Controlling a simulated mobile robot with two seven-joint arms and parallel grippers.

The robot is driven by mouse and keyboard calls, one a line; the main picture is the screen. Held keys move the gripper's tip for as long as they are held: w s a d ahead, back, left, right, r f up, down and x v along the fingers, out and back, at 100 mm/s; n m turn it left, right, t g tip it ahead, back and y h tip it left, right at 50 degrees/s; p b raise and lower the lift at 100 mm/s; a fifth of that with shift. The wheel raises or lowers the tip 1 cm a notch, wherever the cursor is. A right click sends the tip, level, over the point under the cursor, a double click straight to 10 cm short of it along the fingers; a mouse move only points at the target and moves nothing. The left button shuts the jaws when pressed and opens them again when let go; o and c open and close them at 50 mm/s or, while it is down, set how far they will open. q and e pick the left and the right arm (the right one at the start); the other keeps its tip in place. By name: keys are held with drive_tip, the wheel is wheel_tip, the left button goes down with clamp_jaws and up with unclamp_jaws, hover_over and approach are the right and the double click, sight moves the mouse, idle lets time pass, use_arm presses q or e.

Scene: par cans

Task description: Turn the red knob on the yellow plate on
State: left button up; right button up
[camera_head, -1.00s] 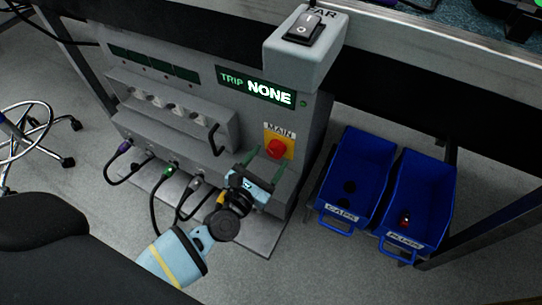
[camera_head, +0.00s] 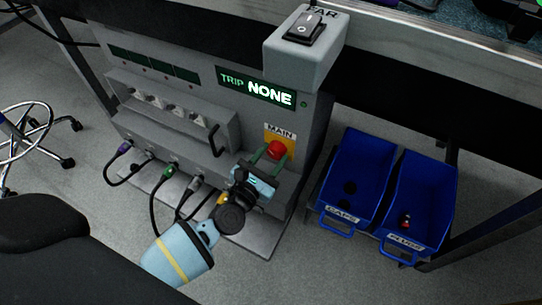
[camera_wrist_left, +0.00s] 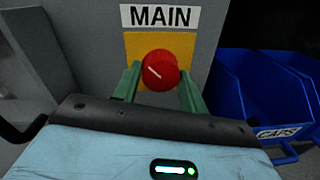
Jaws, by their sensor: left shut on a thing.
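The red knob (camera_head: 277,149) sits on the yellow plate (camera_head: 292,147) under the MAIN label, on the front of the grey cabinet. In the left wrist view the knob (camera_wrist_left: 160,71) shows a white line slanting from upper left to lower right. The yellow plate (camera_wrist_left: 135,45) is behind it. My left gripper (camera_head: 268,156) is at the knob, with one green finger on each side; in the left wrist view the gripper (camera_wrist_left: 160,85) is shut on the knob. The lower part of the plate is hidden by the fingers. My right gripper is not in view.
The display (camera_head: 256,87) reads TRIP NONE. A grey box with a black rocker switch (camera_head: 304,27) is above. Blue bins labelled CAPS (camera_head: 341,211) and PLUGS (camera_head: 405,243) stand to the right. Cables plug into the cabinet at lower left.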

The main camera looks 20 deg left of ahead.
use_arm(q)
drive_tip(key=shift+m+p, duration=0.8)
drive_tip(key=shift+m, duration=0.3)
drive_tip(key=m+p, duration=0.2)
drive_tip(key=m, duration=0.1)
drive_tip(key=shift+r+m, duration=0.15)
drive_tip(key=shift+m, duration=0.15)
drive_tip(key=m+p, duration=0.1)
drive_tip(key=m, duration=0.1)
drive_tip(key=shift+m+g, duration=0.3)
drive_tip(key=m+p, duration=0.1)
drive_tip(key=m, duration=0.1)
drive_tip(key=shift+m+y, duration=0.3)
drive_tip(key=m+p, duration=0.1)
drive_tip(key=m, duration=0.2)
drive_tip(key=shift+p, duration=0.35)
drive_tip(key=shift+m+y+p, duration=0.3)
drive_tip(key=shift+m+p, duration=0.05)
drive_tip(key=shift+m, duration=1.25)
